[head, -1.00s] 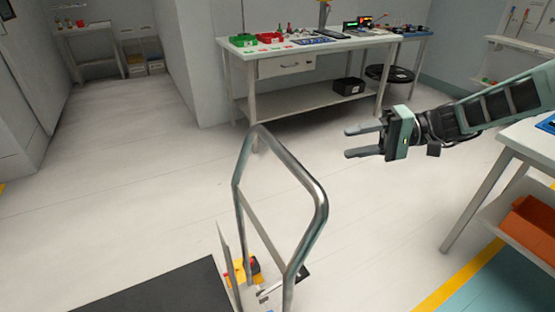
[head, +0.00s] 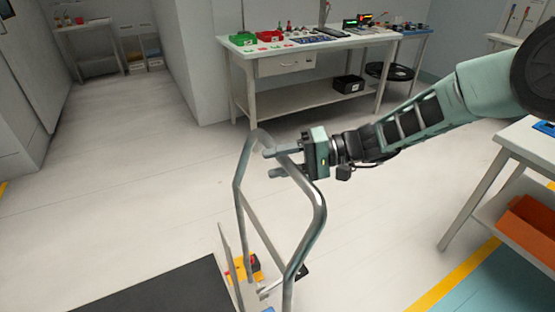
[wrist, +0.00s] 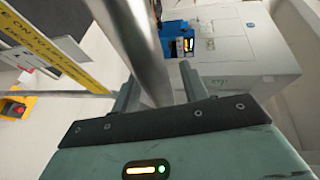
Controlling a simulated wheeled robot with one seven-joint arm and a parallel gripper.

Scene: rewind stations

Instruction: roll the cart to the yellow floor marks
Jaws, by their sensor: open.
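The cart's metal push handle (head: 318,207) stands upright in the lower middle of the head view, a bent tube frame. My gripper (head: 271,163) is open at the handle's upper bar. In the wrist view the tube (wrist: 137,40) runs between the two fingers of my gripper (wrist: 158,78), and they are not closed on it. Much of the cart below is out of frame. A yellow floor strip (head: 455,275) shows at the lower right and a small yellow mark (head: 3,187) at the left edge. I cannot tell which are the task's marks.
A workbench (head: 310,48) with red and green bins stands at the back. A white table (head: 527,138) with an orange bin (head: 530,230) below is at the right. A yellow item (head: 243,269) sits low beside the handle. Open floor (head: 120,180) lies to the left.

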